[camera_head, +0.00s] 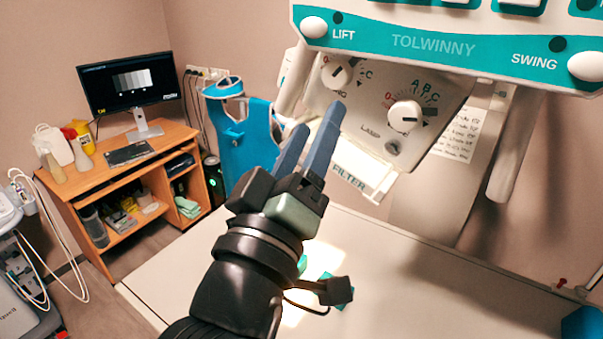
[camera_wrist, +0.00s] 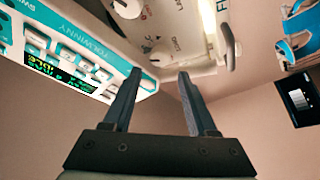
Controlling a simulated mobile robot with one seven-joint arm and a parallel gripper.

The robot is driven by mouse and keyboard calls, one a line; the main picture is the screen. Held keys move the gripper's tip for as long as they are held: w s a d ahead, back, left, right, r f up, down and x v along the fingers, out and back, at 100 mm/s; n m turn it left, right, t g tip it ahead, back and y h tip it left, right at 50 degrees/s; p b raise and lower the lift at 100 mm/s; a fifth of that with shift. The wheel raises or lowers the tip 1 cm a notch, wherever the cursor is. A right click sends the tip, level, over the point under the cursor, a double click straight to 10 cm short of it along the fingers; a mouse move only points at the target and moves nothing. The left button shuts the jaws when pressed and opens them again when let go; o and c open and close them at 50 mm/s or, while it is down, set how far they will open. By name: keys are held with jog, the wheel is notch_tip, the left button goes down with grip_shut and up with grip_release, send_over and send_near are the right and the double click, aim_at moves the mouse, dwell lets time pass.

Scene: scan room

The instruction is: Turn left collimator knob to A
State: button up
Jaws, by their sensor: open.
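The left collimator knob (camera_head: 338,72) is a white dial on the slanted grey collimator face. The teal-striped panel cuts off the top of its scale; a C mark shows on its right, and I cannot tell where it points. In the wrist view the knob (camera_wrist: 160,55) appears just beyond the fingertips. The right knob (camera_head: 405,117) has a scale with 0, A, B and C. My gripper (camera_head: 318,118) is open and empty, its two blue-grey fingers pointing up toward the left knob from below. In the wrist view the spread fingers (camera_wrist: 160,73) show a gap between them.
The teal-striped TOLWINNY panel (camera_head: 440,46) overhangs the knobs. A lit FILTER plate (camera_head: 362,172) juts out beside the fingers. A pale table (camera_head: 430,290) lies below. A wooden desk with a monitor (camera_head: 126,84) stands at the left.

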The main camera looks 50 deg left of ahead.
jog(key=p+v, duration=0.4)
jog(key=p, duration=0.1)
dwell(0.3)
